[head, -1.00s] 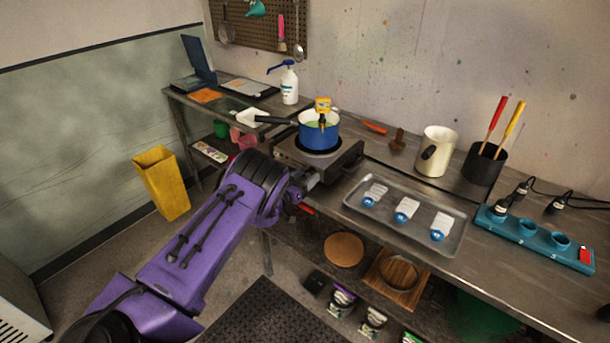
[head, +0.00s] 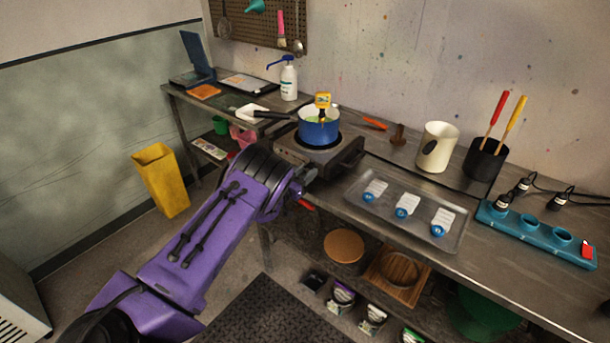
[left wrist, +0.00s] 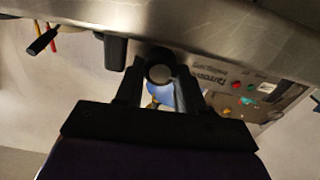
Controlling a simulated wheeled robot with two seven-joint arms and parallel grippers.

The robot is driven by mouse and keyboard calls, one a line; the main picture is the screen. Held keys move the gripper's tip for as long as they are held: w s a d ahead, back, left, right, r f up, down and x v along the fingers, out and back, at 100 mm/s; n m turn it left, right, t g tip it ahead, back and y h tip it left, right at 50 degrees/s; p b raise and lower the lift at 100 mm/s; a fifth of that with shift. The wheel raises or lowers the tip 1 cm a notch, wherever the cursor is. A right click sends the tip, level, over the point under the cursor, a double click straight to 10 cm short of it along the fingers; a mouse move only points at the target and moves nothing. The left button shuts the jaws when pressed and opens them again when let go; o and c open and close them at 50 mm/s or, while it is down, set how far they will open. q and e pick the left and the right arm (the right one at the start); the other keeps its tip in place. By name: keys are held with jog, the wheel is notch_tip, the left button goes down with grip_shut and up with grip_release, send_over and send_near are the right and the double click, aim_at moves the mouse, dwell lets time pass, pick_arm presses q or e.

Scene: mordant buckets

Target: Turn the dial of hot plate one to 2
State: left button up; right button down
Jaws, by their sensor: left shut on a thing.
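The hot plate (head: 345,162) is a grey box on the steel table, with a blue pot (head: 318,131) on top. Its front faces my left arm and is mostly hidden in the head view. I cannot read the dial's setting. In the head view my left gripper (head: 301,180) is at the hot plate's front left. My right gripper is not in view.
A metal tray (head: 353,207) with several blue-and-white items is right of the hot plate. A black-handled white scoop (head: 252,112) lies to its left. A cream container (head: 437,147) and a black holder (head: 485,160) stand behind. Open floor lies in front.

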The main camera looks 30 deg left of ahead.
pick_arm(q)
jog(key=m+b, duration=0.1)
jog(key=m, duration=0.1)
jog(key=m+b, duration=0.4)
jog(key=shift+d+f, duration=0.1)
jog(key=shift+f, duration=0.2)
jog(key=m+b, duration=0.4)
jog(key=m, duration=0.1)
jog(key=shift+r+m+b, duration=0.15)
jog(key=shift+m+b, duration=0.75)
jog(key=shift+b, duration=0.05)
